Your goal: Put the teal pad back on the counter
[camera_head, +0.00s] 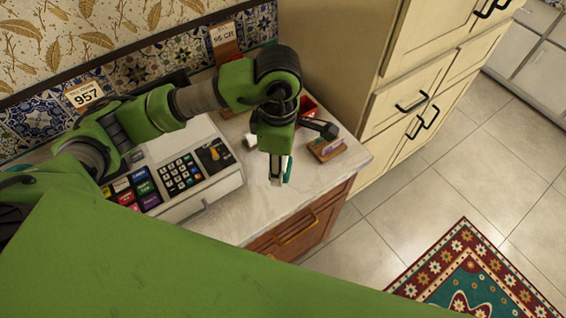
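My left gripper (280,172) points down over the front part of the pale marble counter (262,202), to the right of the cash register. A thin teal pad (289,168) shows almost edge-on at its fingertips, and the gripper looks shut on it. The pad is upright and mostly hidden by the fingers. It appears to be above the counter top; the size of the gap cannot be told. My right gripper is not in view.
A cash register (180,172) fills the counter's left. A black-handled item on a wooden block (326,149) and a red container (308,104) stand right of the gripper. Tall cream cabinets (385,70) rise beyond. Bare counter lies around the gripper, near the front edge.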

